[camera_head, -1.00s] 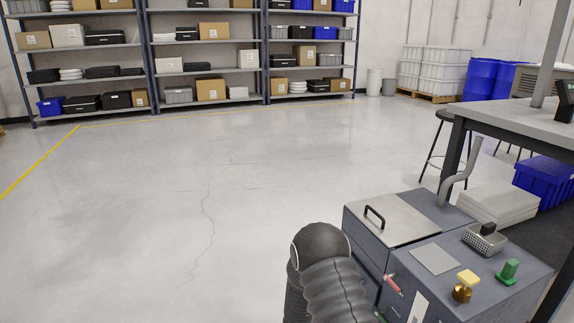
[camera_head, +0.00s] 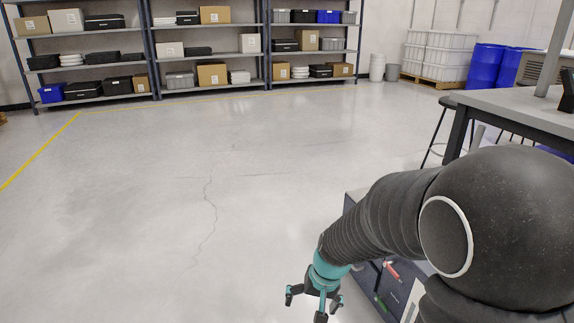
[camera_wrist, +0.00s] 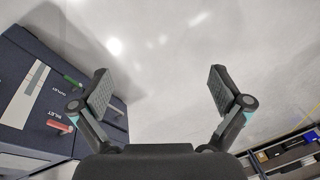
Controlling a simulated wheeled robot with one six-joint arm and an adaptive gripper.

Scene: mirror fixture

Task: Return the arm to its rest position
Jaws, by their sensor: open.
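My gripper (camera_head: 315,298) hangs below my black sleeved arm near the bottom middle of the head view, left of the dark blue cabinet. In the wrist view my gripper (camera_wrist: 160,92) has its two fingers spread wide apart, with nothing between them. Bare floor shows behind the fingers. My arm is bent, and its large elbow fills the lower right of the head view, hiding most of the cabinet.
The dark blue cabinet (camera_wrist: 22,100) with a red and a green handle stands close beside the gripper. A workbench (camera_head: 515,110) and stool (camera_head: 438,135) are at the right. Shelves (camera_head: 205,55) line the back wall. The floor (camera_head: 130,210) at left and middle is clear.

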